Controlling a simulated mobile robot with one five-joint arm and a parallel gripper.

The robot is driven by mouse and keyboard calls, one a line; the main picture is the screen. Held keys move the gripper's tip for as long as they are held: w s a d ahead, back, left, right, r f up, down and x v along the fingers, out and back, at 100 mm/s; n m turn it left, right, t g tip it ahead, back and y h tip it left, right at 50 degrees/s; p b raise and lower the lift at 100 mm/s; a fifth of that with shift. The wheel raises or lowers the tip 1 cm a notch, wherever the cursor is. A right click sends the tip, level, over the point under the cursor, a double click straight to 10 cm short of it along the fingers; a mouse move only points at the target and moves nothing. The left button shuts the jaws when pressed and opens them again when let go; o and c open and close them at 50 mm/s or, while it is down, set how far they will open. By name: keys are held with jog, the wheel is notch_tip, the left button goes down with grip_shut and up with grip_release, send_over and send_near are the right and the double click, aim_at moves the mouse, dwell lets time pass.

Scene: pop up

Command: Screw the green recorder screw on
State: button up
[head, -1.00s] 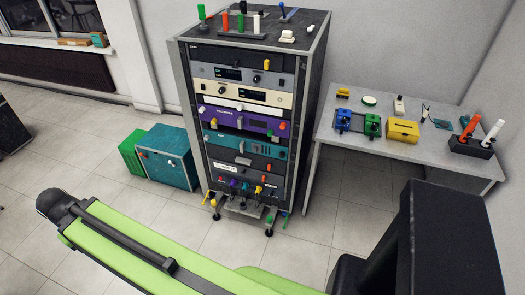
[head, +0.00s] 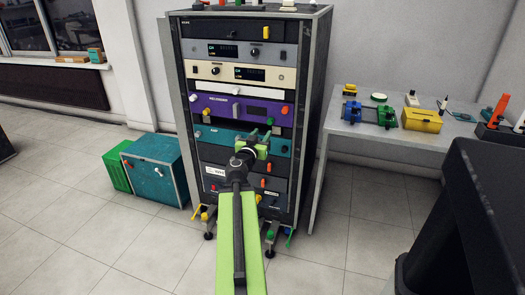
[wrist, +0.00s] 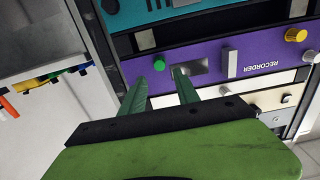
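The purple recorder panel (head: 235,104) sits in the upper half of the rack. In the wrist view it appears upside down (wrist: 205,62), with its RECORDER label inverted. The green recorder screw (wrist: 159,63) is at the panel's lower right corner; it also shows in the head view (head: 270,121). How far it sticks out is unclear. My gripper (head: 258,138) is in front of the rack, just below that corner. In the wrist view its two green fingers (wrist: 158,77) are apart, with the screw showing between and beyond their tips. Nothing is held.
A table (head: 350,130) with tools stands at the right. A teal box (head: 155,170) stands on the floor at the left.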

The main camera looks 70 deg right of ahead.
aim_at(269, 123)
jog(key=shift+s+d+r, duration=0.1)
jog(key=shift+d, duration=0.1)
jog(key=d, duration=0.9)
jog(key=shift+w, duration=0.35)
jog(key=shift+c, duration=0.2)
jog(key=shift+a, duration=0.2)
jog(key=shift+c, duration=1.1)
grip_shut()
